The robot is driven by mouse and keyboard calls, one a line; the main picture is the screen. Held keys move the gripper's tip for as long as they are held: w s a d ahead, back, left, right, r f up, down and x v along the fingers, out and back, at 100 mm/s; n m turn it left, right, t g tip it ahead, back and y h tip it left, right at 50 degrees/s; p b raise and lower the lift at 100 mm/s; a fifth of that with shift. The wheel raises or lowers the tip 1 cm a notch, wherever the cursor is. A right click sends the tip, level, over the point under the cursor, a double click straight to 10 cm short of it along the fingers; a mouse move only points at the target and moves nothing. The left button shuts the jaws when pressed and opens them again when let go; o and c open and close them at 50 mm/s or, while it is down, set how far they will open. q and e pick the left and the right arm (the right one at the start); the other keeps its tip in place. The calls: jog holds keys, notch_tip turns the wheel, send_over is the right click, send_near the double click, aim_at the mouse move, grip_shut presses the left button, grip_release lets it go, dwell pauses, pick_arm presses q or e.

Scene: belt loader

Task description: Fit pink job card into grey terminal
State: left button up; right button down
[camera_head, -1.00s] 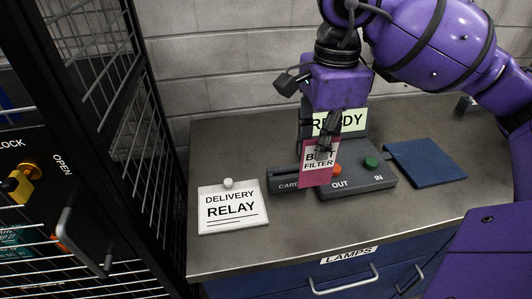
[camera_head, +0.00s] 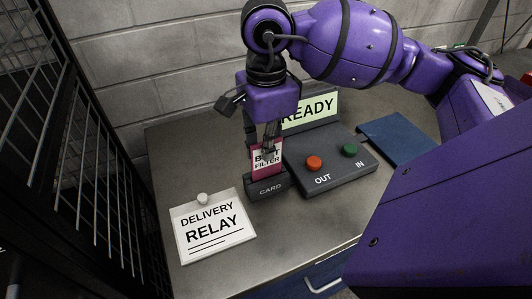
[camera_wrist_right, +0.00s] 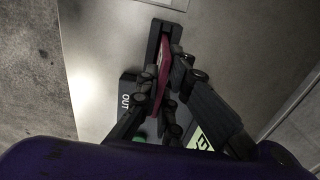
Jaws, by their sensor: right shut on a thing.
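The pink job card (camera_head: 266,166), with a white label reading BELT FILTER, stands upright in the jaws of my right gripper (camera_head: 268,153). In the right wrist view the gripper (camera_wrist_right: 163,80) is shut on the card (camera_wrist_right: 165,66), with a finger on each side. The grey terminal (camera_head: 325,178) has a dark slot block marked CARD (camera_head: 268,191) at its left. The card's lower edge meets the top of this block in the head view. I cannot tell whether it is inside the slot. My left gripper is not in view.
The terminal has a red OUT button (camera_head: 314,163), a green IN button (camera_head: 350,150) and a READY display (camera_head: 309,110). A DELIVERY RELAY sign (camera_head: 212,228) lies at the front left. A blue flat pad (camera_head: 397,139) lies right. A wire cage (camera_head: 75,170) stands left.

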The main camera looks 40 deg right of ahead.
jog(key=shift+f, duration=1.25)
jog(key=shift+f, duration=0.2)
jog(key=c, duration=1.9)
grip_release()
jog(key=shift+c, duration=0.2)
jog(key=shift+r, duration=0.15)
jog(key=shift+r, duration=0.3)
notch_tip(320, 180, up, 12)
jog(key=shift+f, duration=0.25)
